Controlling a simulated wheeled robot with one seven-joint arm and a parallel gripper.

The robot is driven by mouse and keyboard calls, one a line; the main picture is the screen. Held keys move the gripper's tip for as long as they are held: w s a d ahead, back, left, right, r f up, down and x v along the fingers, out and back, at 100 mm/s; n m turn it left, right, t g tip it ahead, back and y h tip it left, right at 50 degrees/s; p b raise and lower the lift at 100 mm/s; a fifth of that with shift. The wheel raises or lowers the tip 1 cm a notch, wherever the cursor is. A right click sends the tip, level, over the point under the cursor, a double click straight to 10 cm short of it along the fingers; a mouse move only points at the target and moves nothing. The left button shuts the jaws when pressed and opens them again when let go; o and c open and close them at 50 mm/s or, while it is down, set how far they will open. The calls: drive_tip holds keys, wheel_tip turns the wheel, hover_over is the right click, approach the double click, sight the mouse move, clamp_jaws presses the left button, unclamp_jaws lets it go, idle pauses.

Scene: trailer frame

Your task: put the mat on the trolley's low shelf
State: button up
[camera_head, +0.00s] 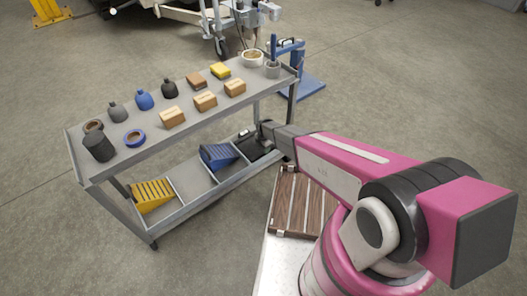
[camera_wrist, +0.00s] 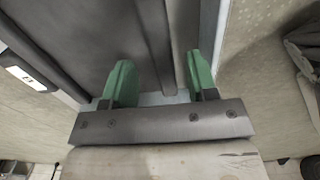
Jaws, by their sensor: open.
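The grey trolley (camera_head: 110,190) has a low shelf (camera_head: 196,190) split into compartments. A dark flat piece (camera_head: 256,150), seemingly the mat, lies at the low shelf's right end; my arm partly covers it. In the wrist view a dark grey surface (camera_wrist: 85,35) fills the upper left, and I cannot tell for sure whether it is the mat. My gripper (camera_head: 264,134) is at that right end, below the top shelf. In the wrist view its green fingers (camera_wrist: 158,80) are apart, with a dark raised strip and a pale patch between them; nothing is clearly clamped.
A yellow wedge (camera_head: 152,195) and a blue wedge (camera_head: 218,156) sit on the low shelf. The top shelf (camera_head: 160,150) above holds bottles, boxes and tape rolls. A blue stand (camera_head: 303,85) is behind the right end. Floor (camera_head: 60,240) is clear to the left.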

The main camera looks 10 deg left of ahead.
wheel_tip(320, 180, up, 9)
drive_tip(key=shift+f, duration=0.2)
idle(0.4)
